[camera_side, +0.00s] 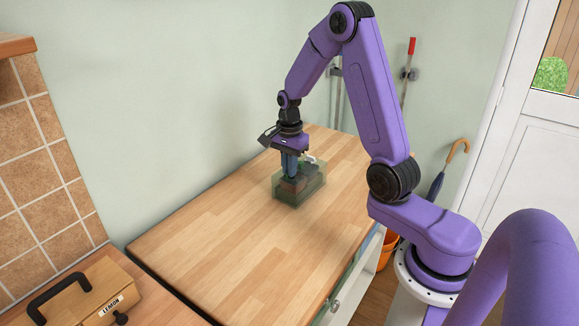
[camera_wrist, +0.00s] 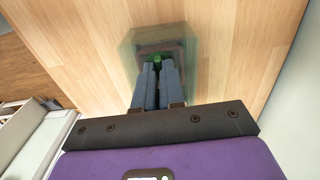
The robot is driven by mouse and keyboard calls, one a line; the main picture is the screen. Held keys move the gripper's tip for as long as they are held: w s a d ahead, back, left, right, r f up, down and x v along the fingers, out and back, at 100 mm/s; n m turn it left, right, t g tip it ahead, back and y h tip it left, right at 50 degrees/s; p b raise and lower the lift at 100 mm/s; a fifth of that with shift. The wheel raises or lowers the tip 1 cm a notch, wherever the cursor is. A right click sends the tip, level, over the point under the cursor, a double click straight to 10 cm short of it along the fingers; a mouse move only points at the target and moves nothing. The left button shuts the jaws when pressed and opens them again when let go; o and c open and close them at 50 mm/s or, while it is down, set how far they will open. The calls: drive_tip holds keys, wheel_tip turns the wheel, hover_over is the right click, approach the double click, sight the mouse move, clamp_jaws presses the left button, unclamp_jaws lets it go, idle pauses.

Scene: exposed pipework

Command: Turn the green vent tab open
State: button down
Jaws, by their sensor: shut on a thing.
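The green vent tab (camera_wrist: 157,59) shows in the wrist view between the tips of my gripper (camera_wrist: 157,66). The blue-grey fingers are close together and shut on the tab. The tab sits on a dark brownish block (camera_wrist: 174,48) inside a see-through greenish housing (camera_wrist: 131,45). In the side view the housing (camera_side: 313,190) stands on the wooden worktop, and my gripper (camera_side: 290,172) points down into it from above. The fingers hide most of the tab, so its angle cannot be told.
The wooden worktop (camera_side: 215,235) is clear around the housing. A wooden box marked LEMON (camera_side: 100,300) with a black handle stands at the lower left. A tiled wall (camera_side: 35,170) is at the left. An orange bucket (camera_side: 387,250) and an umbrella (camera_side: 440,178) are beyond the worktop at the right.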

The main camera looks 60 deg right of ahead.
drive_tip(key=shift+m, duration=0.3)
drive_tip(key=c, duration=1.2)
unclamp_jaws()
wheel_tip(320, 180, up, 18)
drive_tip(key=shift+f, duration=0.25)
